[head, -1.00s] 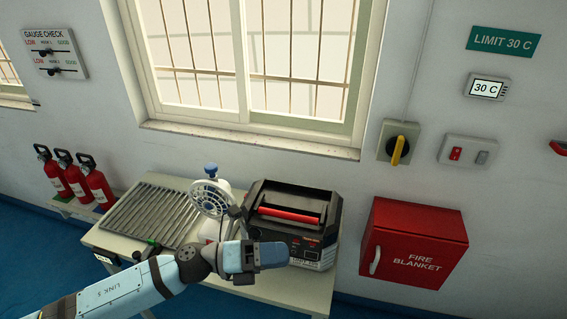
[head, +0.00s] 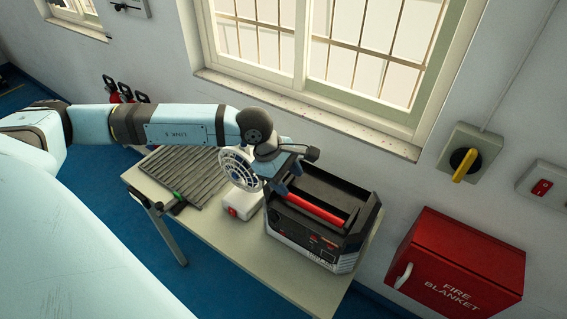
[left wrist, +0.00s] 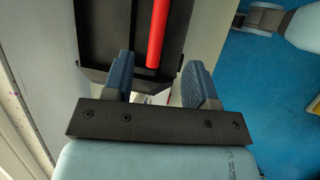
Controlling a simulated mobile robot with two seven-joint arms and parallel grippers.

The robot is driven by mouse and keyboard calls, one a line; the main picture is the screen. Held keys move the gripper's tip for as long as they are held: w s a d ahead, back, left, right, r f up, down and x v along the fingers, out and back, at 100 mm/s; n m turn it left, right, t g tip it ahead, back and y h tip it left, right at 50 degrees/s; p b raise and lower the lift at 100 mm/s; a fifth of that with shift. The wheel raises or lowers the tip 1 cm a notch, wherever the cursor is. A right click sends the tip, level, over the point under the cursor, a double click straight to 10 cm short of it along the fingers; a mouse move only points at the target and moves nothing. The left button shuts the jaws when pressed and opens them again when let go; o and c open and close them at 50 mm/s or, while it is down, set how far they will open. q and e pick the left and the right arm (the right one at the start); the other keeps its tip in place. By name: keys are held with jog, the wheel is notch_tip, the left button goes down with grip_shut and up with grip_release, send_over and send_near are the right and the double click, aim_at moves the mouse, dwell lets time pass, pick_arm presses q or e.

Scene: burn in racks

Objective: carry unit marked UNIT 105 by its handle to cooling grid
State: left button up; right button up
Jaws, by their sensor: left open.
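The black unit (head: 300,238) with a red bar handle (head: 318,208) stands on the right part of the table; its marking is too small to read. The slatted metal cooling grid (head: 180,178) lies on the table's left part, partly behind my arm. My left gripper (head: 284,178) is open and empty above the handle's left end. In the left wrist view, the red handle (left wrist: 157,35) lies beyond the open fingers (left wrist: 160,82), roughly in line with the gap between them, over the dark unit (left wrist: 100,40). My right gripper is not in view.
A small white fan (head: 240,168) stands between grid and unit, close beside my left gripper. The table (head: 228,250) has bare room at its front. A red fire blanket box (head: 460,265) hangs at the right. Fire extinguishers (head: 122,92) stand at the left.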

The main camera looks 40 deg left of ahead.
aim_at(304, 203)
pick_arm(q)
jog(key=p+x, duration=0.1)
jog(key=x, duration=0.8)
jog(key=shift+w+d+f+p, duration=0.1)
jog(key=shift+w+d+p, duration=0.05)
jog(key=shift+p, duration=0.25)
grip_shut()
jog(key=c, duration=0.8)
grip_release()
jog(key=shift+c, duration=0.2)
